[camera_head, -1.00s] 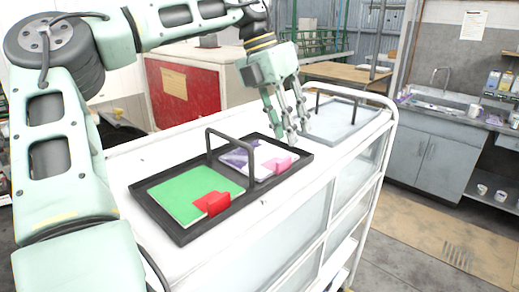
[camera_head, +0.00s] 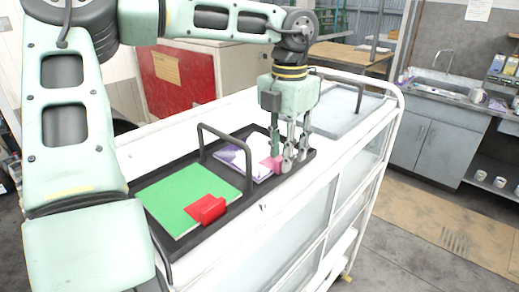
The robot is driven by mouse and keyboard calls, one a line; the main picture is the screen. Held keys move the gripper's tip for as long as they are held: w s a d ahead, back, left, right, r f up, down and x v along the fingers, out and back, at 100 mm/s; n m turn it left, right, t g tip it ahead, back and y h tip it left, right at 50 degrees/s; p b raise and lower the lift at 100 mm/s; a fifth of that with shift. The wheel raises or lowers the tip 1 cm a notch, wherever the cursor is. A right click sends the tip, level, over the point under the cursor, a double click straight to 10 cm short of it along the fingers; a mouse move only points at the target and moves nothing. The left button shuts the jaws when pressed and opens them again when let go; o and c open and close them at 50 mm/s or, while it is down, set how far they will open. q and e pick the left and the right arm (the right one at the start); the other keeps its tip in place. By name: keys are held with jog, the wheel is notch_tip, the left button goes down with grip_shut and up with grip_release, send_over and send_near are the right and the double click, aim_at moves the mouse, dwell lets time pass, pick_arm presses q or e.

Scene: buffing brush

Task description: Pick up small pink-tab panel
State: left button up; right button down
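The small panel (camera_head: 240,158) is white and purple with a pink tab (camera_head: 268,163) at its right end. It lies in the right part of a black tray (camera_head: 222,231) on the white cart. My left gripper (camera_head: 287,162) points down over the tray's right end, its fingertips low beside the pink tab and overlapping it in the picture. The fingers stand apart. They partly hide the tab, and I cannot tell whether they touch it. My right gripper is not in view.
A green panel (camera_head: 185,196) with a red tab (camera_head: 206,209) lies in the tray's left part. A black handle (camera_head: 222,134) arches over the tray's middle. A grey tray (camera_head: 345,110) with a handle sits farther back on the cart (camera_head: 290,220). A sink counter stands at right.

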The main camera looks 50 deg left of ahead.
pick_arm(q)
jog(key=shift+f, duration=0.15)
jog(key=shift+s+d, duration=0.1)
jog(key=shift+d, duration=0.1)
jog(key=shift+a, duration=0.1)
grip_shut()
dwell(0.3)
